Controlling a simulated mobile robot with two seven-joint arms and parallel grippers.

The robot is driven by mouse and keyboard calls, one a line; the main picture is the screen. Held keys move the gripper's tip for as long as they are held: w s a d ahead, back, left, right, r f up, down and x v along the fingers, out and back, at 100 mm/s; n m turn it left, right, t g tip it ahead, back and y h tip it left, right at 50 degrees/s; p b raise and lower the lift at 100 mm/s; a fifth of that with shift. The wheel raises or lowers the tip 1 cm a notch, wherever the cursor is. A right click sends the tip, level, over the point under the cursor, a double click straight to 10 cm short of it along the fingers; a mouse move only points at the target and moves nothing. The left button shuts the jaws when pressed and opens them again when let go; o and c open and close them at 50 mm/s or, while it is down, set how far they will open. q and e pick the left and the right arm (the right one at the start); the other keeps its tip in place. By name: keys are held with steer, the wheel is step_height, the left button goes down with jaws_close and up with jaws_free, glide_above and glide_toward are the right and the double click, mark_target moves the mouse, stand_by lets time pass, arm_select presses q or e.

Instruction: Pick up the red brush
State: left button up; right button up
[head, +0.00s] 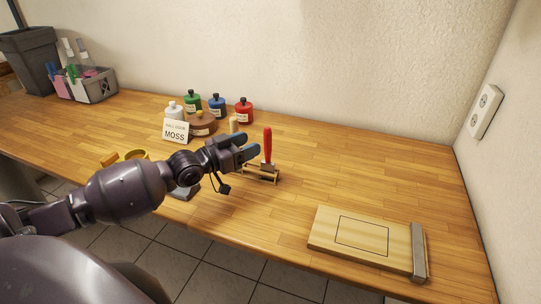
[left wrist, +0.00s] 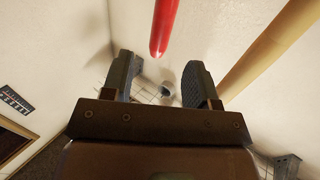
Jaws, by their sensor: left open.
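The red brush (head: 267,143) stands upright, handle up, in a small wooden stand (head: 262,177) on the workbench. My left gripper (head: 247,147) is open and empty, just left of the red handle in the head view. In the left wrist view, the red handle (left wrist: 163,25) lies ahead, lined up with the gap between the open fingers (left wrist: 162,82). It appears beyond the fingertips, apart from them. A tan handle (left wrist: 268,50) shows to the right there; in the head view it (head: 233,124) stands behind my gripper. My right gripper is not in view.
Green (head: 192,100), blue (head: 217,104) and red (head: 244,110) bottles stand behind, near a MOSS card (head: 175,131). A wooden board (head: 325,226) with a metal edge lies at front right. The bench between stand and right wall is mostly clear.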

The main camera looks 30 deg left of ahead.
arm_select(q)
steer(key=x, duration=0.7)
steer(key=shift+w+d+p, duration=0.1)
steer(key=shift+w+p, duration=0.05)
steer(key=shift+p, duration=0.25)
steer(key=shift+w+d+f, duration=0.1)
steer(key=shift+w+d, duration=0.15)
steer(key=shift+w, duration=0.35)
steer(key=shift+c, duration=0.9)
steer(key=c, duration=0.7)
jaws_close()
step_height(320, 180, up, 20)
glide_above(269, 136)
steer(key=w, duration=0.2)
steer(key=shift+w+a, duration=0.15)
steer(key=shift+a, duration=0.05)
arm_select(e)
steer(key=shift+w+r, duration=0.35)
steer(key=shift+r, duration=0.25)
